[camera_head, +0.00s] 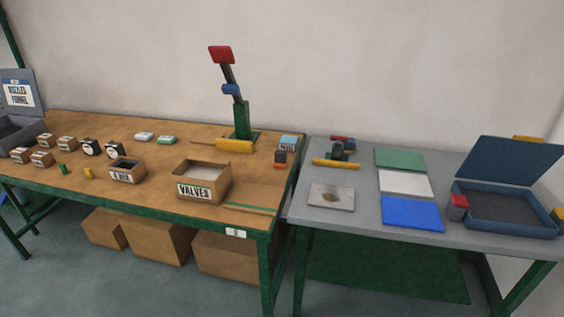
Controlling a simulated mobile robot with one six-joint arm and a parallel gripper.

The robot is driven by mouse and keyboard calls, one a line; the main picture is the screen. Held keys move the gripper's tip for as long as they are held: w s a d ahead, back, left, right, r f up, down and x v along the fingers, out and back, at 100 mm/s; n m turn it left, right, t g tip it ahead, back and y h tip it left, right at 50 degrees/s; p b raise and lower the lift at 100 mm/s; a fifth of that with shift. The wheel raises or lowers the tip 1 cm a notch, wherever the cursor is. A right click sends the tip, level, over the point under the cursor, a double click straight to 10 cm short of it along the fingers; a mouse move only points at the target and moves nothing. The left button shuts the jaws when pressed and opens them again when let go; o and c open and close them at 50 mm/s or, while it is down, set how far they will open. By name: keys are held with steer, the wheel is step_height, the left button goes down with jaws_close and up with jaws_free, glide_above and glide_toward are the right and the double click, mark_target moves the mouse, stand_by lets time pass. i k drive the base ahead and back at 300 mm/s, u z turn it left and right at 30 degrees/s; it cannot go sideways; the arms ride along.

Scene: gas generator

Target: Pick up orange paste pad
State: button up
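I cannot tell for sure which thing is the orange paste pad. A light grey square pad (331,197) with a brown-orange smear in its middle lies flat at the left front of the grey table. My gripper is not in view.
The wooden table (120,200) holds a VALVES box (203,193), small boxes and a tall green stand (241,120). The grey table (310,222) holds green (399,159), white (405,183) and blue (411,213) sheets, a yellow bar (336,164) and an open blue case (506,172).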

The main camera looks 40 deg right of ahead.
mark_target(280, 156)
steer(key=u, duration=0.3)
steer(key=i, duration=1.2)
steer(key=z, duration=0.25)
